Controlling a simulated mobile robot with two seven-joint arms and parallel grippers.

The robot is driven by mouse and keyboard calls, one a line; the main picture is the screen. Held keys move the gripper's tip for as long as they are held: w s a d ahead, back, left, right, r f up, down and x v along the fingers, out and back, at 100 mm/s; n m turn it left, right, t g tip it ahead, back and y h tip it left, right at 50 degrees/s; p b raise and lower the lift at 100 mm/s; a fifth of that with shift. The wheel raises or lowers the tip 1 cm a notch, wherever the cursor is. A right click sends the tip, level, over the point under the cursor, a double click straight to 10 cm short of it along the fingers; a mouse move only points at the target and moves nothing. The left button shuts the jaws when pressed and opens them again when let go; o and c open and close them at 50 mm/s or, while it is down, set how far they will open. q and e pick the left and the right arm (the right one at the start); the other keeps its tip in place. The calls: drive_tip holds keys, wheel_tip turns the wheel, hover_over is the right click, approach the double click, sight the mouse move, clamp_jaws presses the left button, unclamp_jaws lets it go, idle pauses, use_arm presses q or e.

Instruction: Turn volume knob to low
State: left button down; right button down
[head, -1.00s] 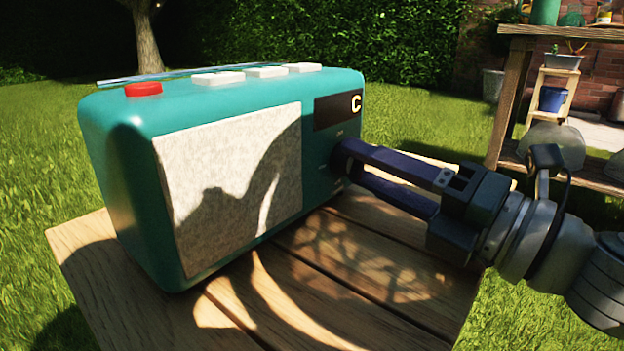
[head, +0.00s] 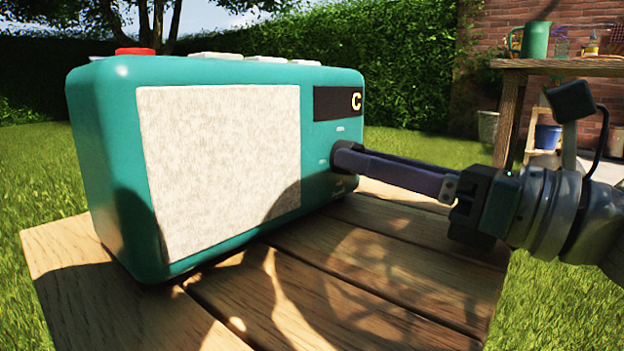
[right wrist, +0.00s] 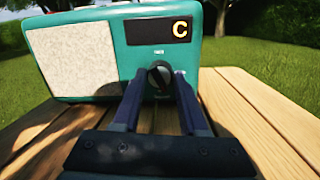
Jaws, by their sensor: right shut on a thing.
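A teal radio (head: 110,180) with a pale speaker panel (head: 220,165) stands upright on the wooden table. Its dark display (head: 330,103) shows a yellow "C"; the radio also fills the upper part of the right wrist view (right wrist: 125,60). The round dark volume knob (right wrist: 158,76) sits on the front below the display, with a light pointer mark. My right gripper (head: 345,160) reaches in from the right and is shut on the knob; its fingers (right wrist: 159,88) lie on either side of it. In the head view the fingers mostly hide the knob. My left gripper is not in view.
The wooden table (head: 300,310) is bare in front of the radio. A red button (head: 135,51) and several white buttons (head: 260,59) are on the radio's top. A second table (head: 550,65) with a green jug (head: 536,40) stands at the back right.

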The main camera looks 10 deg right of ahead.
drive_tip(key=n+b, duration=0.3)
drive_tip(key=n, duration=0.4)
drive_tip(key=shift+f+g+b, duration=0.1)
drive_tip(key=shift+g+b, duration=0.2)
drive_tip(key=shift+g, duration=0.1)
drive_tip(key=n+b, duration=0.2)
drive_tip(key=n, duration=0.3)
drive_tip(key=shift+g, duration=0.4)
drive_tip(key=shift+r, duration=0.2)
drive_tip(key=shift+c, duration=2.2)
unclamp_jaws()
drive_tip(key=shift+s, duration=0.1)
drive_tip(key=v, duration=0.8)
drive_tip(key=shift+d+f, duration=0.1)
drive_tip(key=shift+v, duration=0.9)
